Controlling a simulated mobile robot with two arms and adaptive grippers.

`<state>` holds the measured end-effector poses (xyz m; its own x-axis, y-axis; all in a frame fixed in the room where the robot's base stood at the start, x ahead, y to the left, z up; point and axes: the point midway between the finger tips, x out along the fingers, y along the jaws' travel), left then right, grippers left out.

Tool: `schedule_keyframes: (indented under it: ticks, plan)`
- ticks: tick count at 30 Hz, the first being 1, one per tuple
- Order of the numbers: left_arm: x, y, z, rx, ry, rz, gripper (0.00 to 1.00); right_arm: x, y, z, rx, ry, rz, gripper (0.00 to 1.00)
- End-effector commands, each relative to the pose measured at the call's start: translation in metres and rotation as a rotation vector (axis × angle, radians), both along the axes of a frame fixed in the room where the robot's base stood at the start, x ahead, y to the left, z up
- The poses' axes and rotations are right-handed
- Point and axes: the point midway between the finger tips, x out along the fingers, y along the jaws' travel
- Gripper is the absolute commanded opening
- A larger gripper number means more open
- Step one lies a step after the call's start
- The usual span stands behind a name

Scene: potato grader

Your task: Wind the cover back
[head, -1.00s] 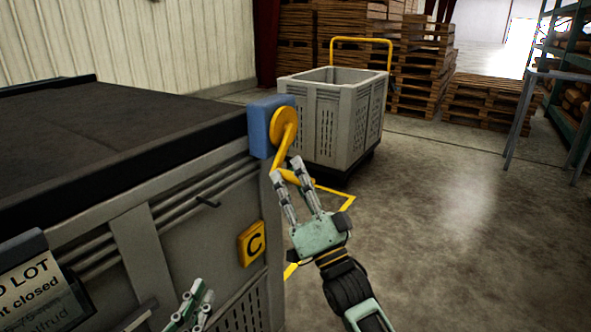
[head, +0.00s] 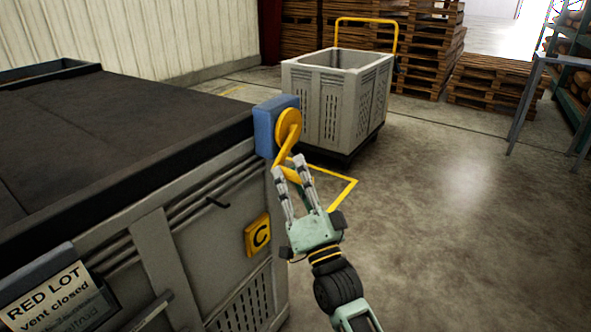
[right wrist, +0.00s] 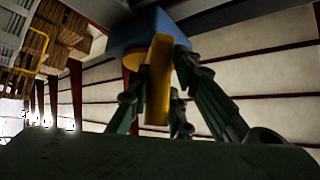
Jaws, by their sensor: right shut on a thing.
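The black cover (head: 120,120) lies over the grey crate (head: 190,245) at left. At the crate's far left, a strip of rim (head: 50,70) shows beyond the cover's edge. A blue winder box (head: 265,130) with a yellow crank (head: 287,127) sits at the crate's near right corner. My right gripper (head: 289,168) is shut on the crank's handle, below the hub. In the right wrist view, the yellow crank (right wrist: 158,80) lies between my fingers under the blue box (right wrist: 145,32). My left gripper is out of view.
A yellow C plate (head: 258,236) and a "RED LOT vent closed" card (head: 55,295) are on the crate's side. A grey bin (head: 335,100) with a yellow handle stands behind. Pallets (head: 425,45) are stacked at the back.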

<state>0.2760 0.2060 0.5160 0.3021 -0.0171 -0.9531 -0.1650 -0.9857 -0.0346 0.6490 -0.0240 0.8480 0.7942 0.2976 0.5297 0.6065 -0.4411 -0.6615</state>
Motion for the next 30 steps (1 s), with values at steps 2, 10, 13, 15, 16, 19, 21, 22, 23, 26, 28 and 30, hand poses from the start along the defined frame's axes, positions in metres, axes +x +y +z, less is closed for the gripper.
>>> schedule_keyframes:
  ticks: [2,10,13,15,16,19,21,22,23,26,28,30]
  plan:
    - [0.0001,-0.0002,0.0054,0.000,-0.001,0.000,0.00,-0.0011,0.0011,0.0025,0.002,0.007,-0.001,0.00]
    - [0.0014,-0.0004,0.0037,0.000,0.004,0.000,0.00,-0.0019,0.0016,0.0029,0.013,0.024,-0.003,0.00]
    - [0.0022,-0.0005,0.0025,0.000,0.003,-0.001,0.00,-0.0019,0.0016,0.0029,0.015,0.026,-0.003,0.00]
    - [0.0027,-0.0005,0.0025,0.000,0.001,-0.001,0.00,-0.0021,0.0016,0.0030,0.015,0.026,-0.003,0.00]
    - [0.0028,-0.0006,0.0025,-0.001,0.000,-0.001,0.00,-0.0021,0.0016,0.0030,0.015,0.026,-0.003,0.00]
    - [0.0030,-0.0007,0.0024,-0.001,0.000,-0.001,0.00,-0.0021,0.0016,0.0030,0.015,0.026,-0.003,0.00]
    - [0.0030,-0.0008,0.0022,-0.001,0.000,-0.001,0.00,-0.0020,0.0017,0.0031,0.015,0.026,-0.003,0.00]
    - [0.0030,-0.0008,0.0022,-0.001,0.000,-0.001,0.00,-0.0020,0.0017,0.0031,0.015,0.026,-0.003,0.00]
    - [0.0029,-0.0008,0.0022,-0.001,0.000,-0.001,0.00,-0.0020,0.0017,0.0031,0.015,0.026,-0.003,0.00]
    - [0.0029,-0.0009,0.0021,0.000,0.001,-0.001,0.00,-0.0020,0.0016,0.0032,0.015,0.025,-0.003,0.00]
    - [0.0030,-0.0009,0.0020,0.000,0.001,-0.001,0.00,-0.0021,0.0017,0.0033,0.016,0.025,-0.002,0.25]
    - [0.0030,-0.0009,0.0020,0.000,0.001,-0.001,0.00,-0.0020,0.0016,0.0033,0.017,0.025,-0.002,0.31]
